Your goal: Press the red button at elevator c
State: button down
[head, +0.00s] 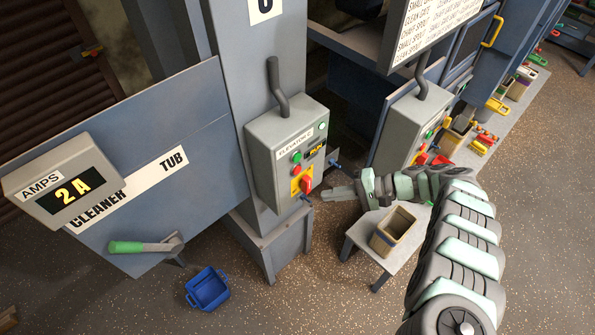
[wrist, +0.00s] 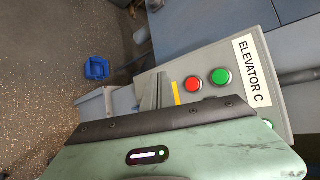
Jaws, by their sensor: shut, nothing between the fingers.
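The grey elevator C control box (head: 262,138) is mounted on the column in the head view. Its red button (head: 297,169) sits just below a green button (head: 297,157). In the wrist view the red button (wrist: 194,85) is clear, beside the green button (wrist: 221,76) and the "ELEVATOR C" label (wrist: 252,72). My gripper (head: 326,194) is shut and empty, to the right of and lower than the red button in the head view. In the wrist view my gripper's fingers (wrist: 152,92) overlap the box's lower end, left of the red button. I see no contact with the button.
A red rotary switch on a yellow plate (head: 305,184) is below the red button. A second similar control box (head: 400,135) stands to the right. A bench with a tan bin (head: 396,229) is below my arm. A blue bucket (head: 208,288) lies on the floor.

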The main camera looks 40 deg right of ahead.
aim_at(297, 170)
jog(key=w+b, duration=0.8)
jog(key=shift+w+a, duration=0.15)
jog(key=shift+a, duration=0.25)
jog(key=shift+w+b, duration=0.1)
jog(key=shift+b, duration=0.25)
dwell(1.4)
jog(key=shift+w+b, duration=0.35)
jog(key=shift+b, duration=0.05)
